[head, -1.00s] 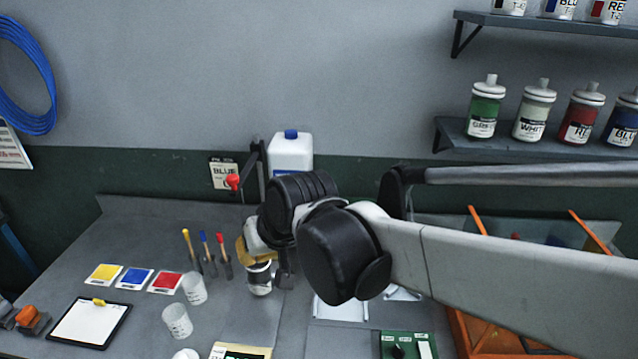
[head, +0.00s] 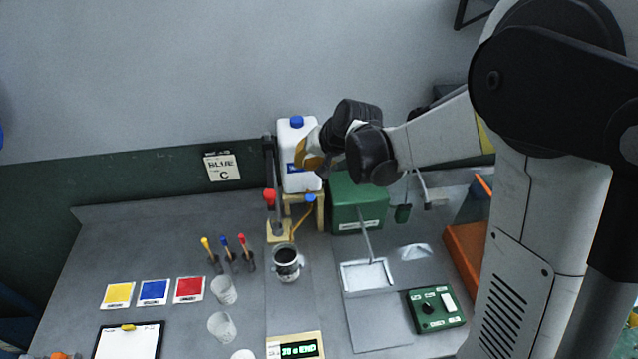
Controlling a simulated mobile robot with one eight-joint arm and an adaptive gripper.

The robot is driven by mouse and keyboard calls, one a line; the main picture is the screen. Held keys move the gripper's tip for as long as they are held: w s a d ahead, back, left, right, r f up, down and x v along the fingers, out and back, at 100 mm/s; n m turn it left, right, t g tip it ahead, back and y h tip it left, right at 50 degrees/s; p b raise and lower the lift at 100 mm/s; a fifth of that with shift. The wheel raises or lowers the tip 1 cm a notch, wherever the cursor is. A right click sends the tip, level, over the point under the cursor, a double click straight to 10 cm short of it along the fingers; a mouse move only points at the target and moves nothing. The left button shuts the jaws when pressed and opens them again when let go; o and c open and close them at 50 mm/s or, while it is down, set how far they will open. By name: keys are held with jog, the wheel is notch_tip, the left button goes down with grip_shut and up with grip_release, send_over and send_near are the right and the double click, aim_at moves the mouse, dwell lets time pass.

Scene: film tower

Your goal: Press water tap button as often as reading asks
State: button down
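A white jug with a blue cap (head: 297,124) stands on a small wooden stand (head: 319,212). A small blue part (head: 310,198), perhaps the tap button, shows at the front below the jug. My gripper (head: 308,158) is in front of the jug's right side, above that part; its fingertips are not clear, so its opening cannot be told. A cup with dark contents (head: 287,264) stands upright below, apart from my gripper. A green-lit display (head: 299,349) at the front edge has small characters that I cannot read surely.
A red-knobbed lever (head: 269,197) rises left of the jug. A green box (head: 358,205) stands right of it. Clear cups (head: 223,290), color cards (head: 153,292) and a green control box (head: 436,309) lie nearer. The left rear table is bare.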

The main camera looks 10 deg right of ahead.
aim_at(310, 200)
jog(key=shift+f, duration=0.15)
notch_tip(310, 200, down, 9)
jog(key=b, duration=0.6)
jog(key=shift+r, duration=0.2)
jog(key=shift+b, duration=0.3)
dwell(1.0)
jog(key=shift+f+b, duration=0.4)
jog(key=shift+b, duration=0.1)
jog(key=shift+f+b, duration=0.55)
jog(key=shift+f, duration=0.05)
dwell(0.6)
dwell(0.3)
jog(key=shift+r+p, duration=0.65)
jog(key=shift+r, duration=0.4)
